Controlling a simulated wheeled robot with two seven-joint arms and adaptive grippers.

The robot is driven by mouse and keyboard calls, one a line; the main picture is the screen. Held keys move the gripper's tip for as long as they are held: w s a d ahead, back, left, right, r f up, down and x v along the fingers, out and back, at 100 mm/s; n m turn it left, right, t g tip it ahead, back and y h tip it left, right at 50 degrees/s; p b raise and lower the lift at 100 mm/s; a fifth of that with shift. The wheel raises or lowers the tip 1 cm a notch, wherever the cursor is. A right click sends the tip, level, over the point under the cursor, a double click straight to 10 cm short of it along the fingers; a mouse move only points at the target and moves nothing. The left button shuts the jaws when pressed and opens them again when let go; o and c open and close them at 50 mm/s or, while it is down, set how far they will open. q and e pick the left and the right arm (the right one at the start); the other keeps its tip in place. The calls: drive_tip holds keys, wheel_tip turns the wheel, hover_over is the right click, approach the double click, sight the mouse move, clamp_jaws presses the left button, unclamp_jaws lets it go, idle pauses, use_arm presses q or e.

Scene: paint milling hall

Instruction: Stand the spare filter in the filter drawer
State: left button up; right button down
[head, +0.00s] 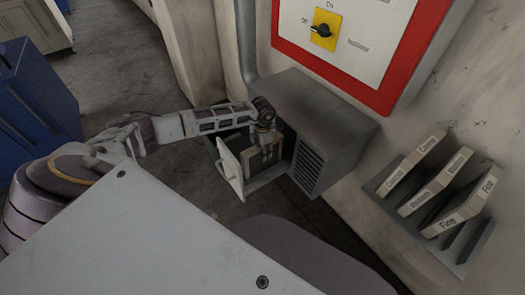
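The filter drawer (265,181) is pulled out to the left of a grey housing, with its pale front panel (230,168) at the outer end. A beige-framed panel (254,160), which looks like the spare filter, stands roughly upright at the drawer, behind the front panel. Its lower edge is hidden, so I cannot tell whether it rests on the drawer floor. My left gripper (266,143) points down at the top of this panel. Its fingertips are too small and too covered to show whether they are closed on it. My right gripper is not in view.
The grey housing (312,125) has a louvred side. A wall rack (440,235) on the right holds several labelled filters (450,178), marked coarse and fine. A red-bordered switch panel (345,40) is above. A blue cabinet (35,100) stands at far left; floor between is clear.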

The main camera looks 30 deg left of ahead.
use_arm(q)
drive_tip(key=shift+r, duration=0.1)
idle(0.3)
wheel_tip(320, 180, up, 12)
drive_tip(key=shift+r+p, duration=0.1)
drive_tip(key=shift+p, duration=0.25)
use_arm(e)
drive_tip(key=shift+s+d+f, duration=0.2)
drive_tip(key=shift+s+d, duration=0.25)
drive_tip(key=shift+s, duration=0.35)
